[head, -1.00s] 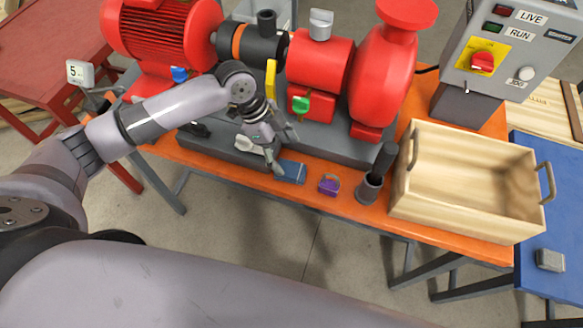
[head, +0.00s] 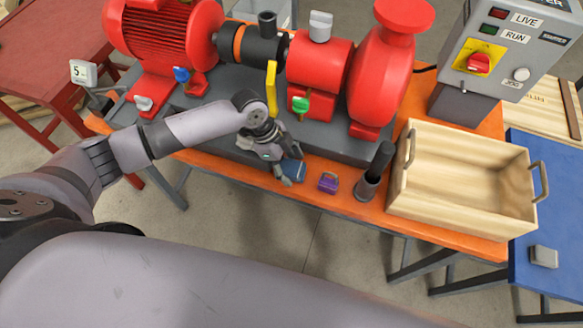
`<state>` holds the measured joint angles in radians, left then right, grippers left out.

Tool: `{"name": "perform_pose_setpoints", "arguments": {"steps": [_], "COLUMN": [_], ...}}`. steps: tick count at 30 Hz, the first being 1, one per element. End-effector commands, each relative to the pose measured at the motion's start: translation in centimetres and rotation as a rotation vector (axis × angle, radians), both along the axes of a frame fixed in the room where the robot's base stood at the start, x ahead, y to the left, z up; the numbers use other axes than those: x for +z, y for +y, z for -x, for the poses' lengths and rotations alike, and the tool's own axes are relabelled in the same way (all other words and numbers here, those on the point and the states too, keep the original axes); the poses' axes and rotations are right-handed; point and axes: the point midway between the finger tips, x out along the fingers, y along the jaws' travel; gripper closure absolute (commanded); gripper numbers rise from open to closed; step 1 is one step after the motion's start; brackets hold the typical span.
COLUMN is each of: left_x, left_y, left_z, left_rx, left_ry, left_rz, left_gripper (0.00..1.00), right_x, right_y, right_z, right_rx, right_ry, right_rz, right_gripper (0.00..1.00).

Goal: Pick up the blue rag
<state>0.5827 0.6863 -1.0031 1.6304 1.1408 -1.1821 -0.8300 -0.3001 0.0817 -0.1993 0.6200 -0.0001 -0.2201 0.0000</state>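The blue rag (head: 294,170) lies on the orange bench top at its front edge, in front of the pump's grey base. My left gripper (head: 291,168) is down at the rag, and its fingers cover the rag's left part. The fingers look spread, one toward the bench's front edge and one toward the pump. I cannot tell whether they touch the rag. My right gripper is not in view.
A purple padlock (head: 328,183) sits just right of the rag. A dark upright cylinder in a holder (head: 368,186) and an open wooden crate (head: 455,218) stand farther right. The red pump (head: 320,75) and grey base rise behind the rag.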

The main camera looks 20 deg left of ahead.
Motion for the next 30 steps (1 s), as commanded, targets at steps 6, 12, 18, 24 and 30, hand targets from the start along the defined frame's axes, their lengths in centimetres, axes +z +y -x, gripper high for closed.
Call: {"name": "perform_pose_setpoints", "arguments": {"steps": [6,12,18,24,30], "left_x": [0.04,0.04,0.06,0.08,0.96], "left_y": [0.02,0.02,0.01,0.01,0.02], "left_z": [-0.01,-0.01,-0.02,-0.02,-0.07], "left_rx": [0.000,0.000,0.000,0.000,-0.001], "left_ry": [0.000,0.000,0.000,0.000,-0.001], "left_rz": [0.000,0.000,0.000,0.000,0.001], "left_gripper": [0.55,0.69,0.81,0.81,0.81], "right_x": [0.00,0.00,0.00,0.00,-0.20], "right_y": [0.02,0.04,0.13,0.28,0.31], "right_z": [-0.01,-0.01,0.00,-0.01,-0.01], "right_rx": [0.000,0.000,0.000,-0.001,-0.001], "right_ry": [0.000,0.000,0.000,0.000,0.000], "right_rz": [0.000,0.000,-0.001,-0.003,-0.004], "right_gripper": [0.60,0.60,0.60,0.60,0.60]}}
